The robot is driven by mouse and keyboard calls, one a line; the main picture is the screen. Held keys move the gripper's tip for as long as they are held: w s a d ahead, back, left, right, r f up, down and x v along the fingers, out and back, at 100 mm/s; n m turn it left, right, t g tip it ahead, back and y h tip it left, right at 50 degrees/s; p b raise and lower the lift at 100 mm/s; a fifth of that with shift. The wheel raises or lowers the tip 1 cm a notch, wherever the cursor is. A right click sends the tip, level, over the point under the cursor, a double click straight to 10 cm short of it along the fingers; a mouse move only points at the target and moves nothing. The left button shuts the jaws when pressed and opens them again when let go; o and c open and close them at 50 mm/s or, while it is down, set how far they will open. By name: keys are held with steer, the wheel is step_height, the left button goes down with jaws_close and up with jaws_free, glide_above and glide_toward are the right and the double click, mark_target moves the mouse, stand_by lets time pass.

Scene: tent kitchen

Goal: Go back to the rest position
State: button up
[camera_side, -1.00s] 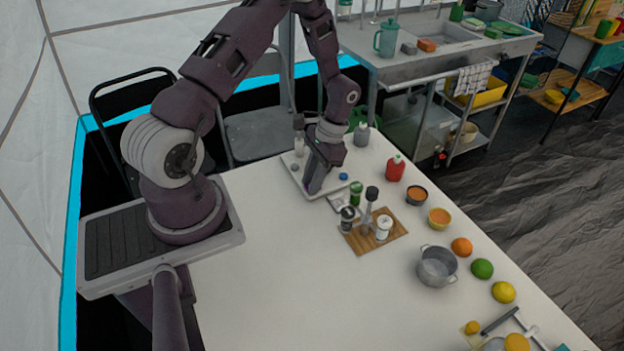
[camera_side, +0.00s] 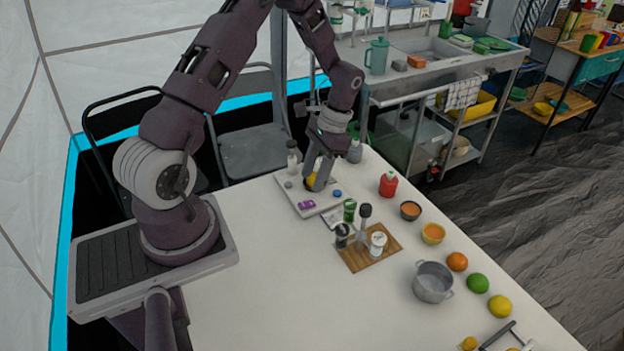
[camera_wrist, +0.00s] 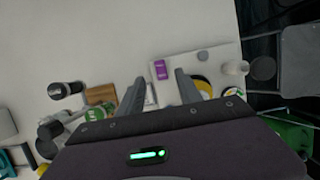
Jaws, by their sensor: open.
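My gripper (camera_side: 319,178) is above the white tray (camera_side: 329,205) at the table's far end, pointing down. Its two fingers are apart, with nothing held between them, and they also show in the wrist view (camera_wrist: 159,77). A small purple item (camera_side: 306,205) lies on the tray, clear of the fingers; in the wrist view the purple item (camera_wrist: 161,69) appears between and beyond the fingertips. A yellow thing (camera_side: 311,182) is partly hidden behind the fingers.
A wooden board (camera_side: 357,262) with jars and a dark-topped shaker stands near the tray. A red bottle (camera_side: 388,184), bowls, a grey pot (camera_side: 433,283) and fruit line the right side. A white bottle (camera_side: 292,157) stands beside the tray. The near left tabletop is clear.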

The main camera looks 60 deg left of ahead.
steer(key=s+d+r+t+y, duration=0.15)
steer(key=d+r, duration=0.25)
steer(key=r, duration=0.5)
steer(key=d+r+t, duration=0.2)
steer(key=d+r, duration=0.1)
steer(key=r, duration=0.5)
steer(key=s+d+r+t, duration=0.3)
steer(key=s+d+r, duration=0.1)
steer(key=s, duration=0.3)
steer(key=s+d+r+t+h, duration=0.1)
steer(key=s+d+r+t, duration=0.2)
steer(key=s+d+r, duration=0.2)
steer(key=s, duration=0.3)
steer(key=shift+d, duration=0.25)
